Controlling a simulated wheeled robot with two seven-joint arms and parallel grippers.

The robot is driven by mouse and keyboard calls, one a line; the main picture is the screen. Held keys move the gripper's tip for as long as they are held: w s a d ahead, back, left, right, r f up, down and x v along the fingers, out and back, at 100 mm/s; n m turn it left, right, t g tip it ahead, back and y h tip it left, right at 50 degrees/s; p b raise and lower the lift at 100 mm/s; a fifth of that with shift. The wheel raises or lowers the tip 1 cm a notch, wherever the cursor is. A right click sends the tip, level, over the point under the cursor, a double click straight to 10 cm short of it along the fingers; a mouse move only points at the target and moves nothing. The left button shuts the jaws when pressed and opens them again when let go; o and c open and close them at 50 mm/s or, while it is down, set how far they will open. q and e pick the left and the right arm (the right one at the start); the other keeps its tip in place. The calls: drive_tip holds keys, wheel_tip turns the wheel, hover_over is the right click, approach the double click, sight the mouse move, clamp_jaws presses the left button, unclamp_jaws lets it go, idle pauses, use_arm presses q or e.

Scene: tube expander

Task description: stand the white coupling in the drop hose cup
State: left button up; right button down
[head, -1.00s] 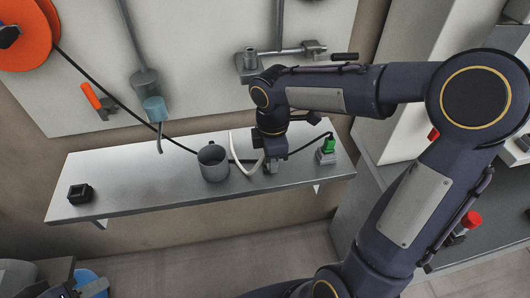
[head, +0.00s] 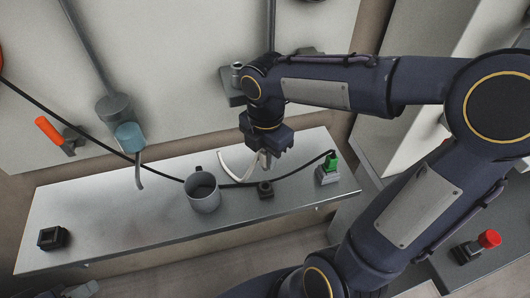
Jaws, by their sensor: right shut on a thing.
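My right gripper (head: 266,158) is above the shelf, pointing down and shut on the white coupling, of which only a small pale part shows between the fingers. A dark square holder (head: 265,190) stands just below it on the shelf, apart from the fingers. A similar dark square cup (head: 53,238) stands at the shelf's far left end. I cannot tell for certain which is the drop hose cup. A light blue fitting (head: 130,137) with a short grey hose (head: 139,177) hangs on the wall above the left half. My left gripper is not in view.
A grey mug (head: 203,196) stands mid-shelf, left of the right gripper. A curved white strip (head: 232,165) is close beside the gripper. A black line runs across to a green-topped fitting (head: 329,165) at right. The shelf (head: 120,215) is clear between mug and left cup.

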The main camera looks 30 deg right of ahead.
sight(266, 169)
idle(0.3)
drive_tip(key=shift+f+b, duration=1.75)
drive_tip(key=shift+f, duration=0.9)
drive_tip(key=shift+f+b, duration=0.35)
drive_tip(key=shift+f, duration=0.2)
drive_tip(key=shift+p, duration=0.3)
drive_tip(key=shift+f+b, duration=1)
drive_tip(key=shift+f, duration=0.35)
drive_tip(key=c, duration=1.1)
unclamp_jaws()
